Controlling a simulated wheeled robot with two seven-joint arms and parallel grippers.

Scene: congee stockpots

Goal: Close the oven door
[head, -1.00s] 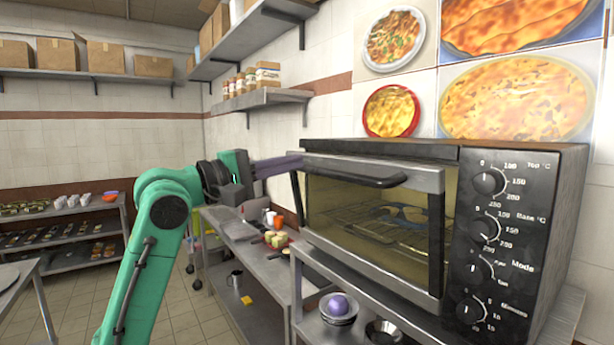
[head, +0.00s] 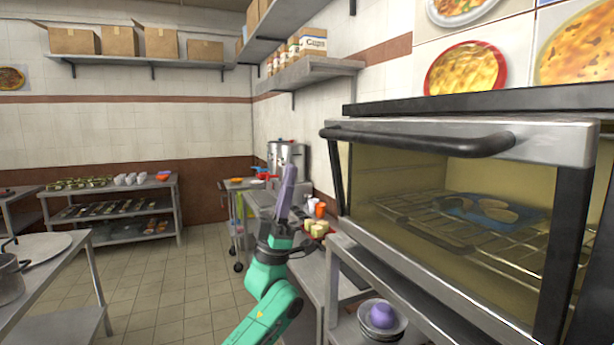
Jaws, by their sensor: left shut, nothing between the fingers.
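The oven (head: 450,105) stands at the right on a metal shelf. Its glass door has a silver top rail (head: 560,140) and a black bar handle (head: 420,140). The door is nearly upright but tilted out at the top, and yellow interior shows past its right edge, so it looks ajar. A wire rack with a blue item (head: 485,212) is visible through the glass. My left gripper (head: 288,178) has purple fingers pointing up, shut and empty. In the picture it is left of the door and apart from the handle. My right gripper is out of view.
A steel counter (head: 312,275) runs along the wall left of the oven, with small food items on it. A bowl with a purple ball (head: 382,315) is below the oven. A wall shelf (head: 310,75) hangs above. Open tiled floor (head: 190,275) is at the left.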

